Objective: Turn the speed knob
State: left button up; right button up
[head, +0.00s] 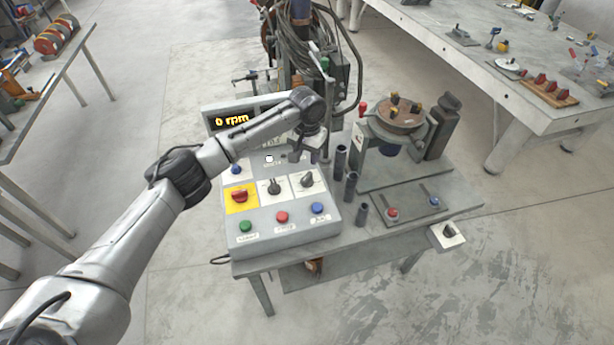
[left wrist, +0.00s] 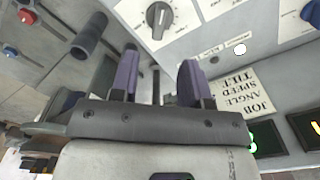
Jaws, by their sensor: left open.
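A black pointer knob (head: 307,180) sits on a white plate at the upper right of the grey control panel (head: 285,238). Its label is too small to read, so I cannot tell for certain that it is the speed knob. In the left wrist view a black knob (left wrist: 158,17) with a scale around it is at the top. My left gripper (head: 310,146) is above the panel's back right edge, behind the knob. In the left wrist view its two purple fingers (left wrist: 158,78) are apart with nothing between them, and the knob lies beyond their tips. My right gripper is not in view.
A display (head: 232,121) reads 0 rpm. A red switch on yellow (head: 239,196), a toggle lever (head: 273,186) and several push buttons share the panel. Dark upright tubes (head: 351,186) stand close to the panel's right. A round turntable (head: 398,113) stands farther right.

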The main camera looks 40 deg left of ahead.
aim_at(307, 176)
pick_arm(q)
notch_tip(307, 176, down, 10)
jog(key=shift+r+b, duration=0.25)
jog(key=shift+b, duration=0.45)
jog(key=shift+c, duration=0.2)
grip_shut()
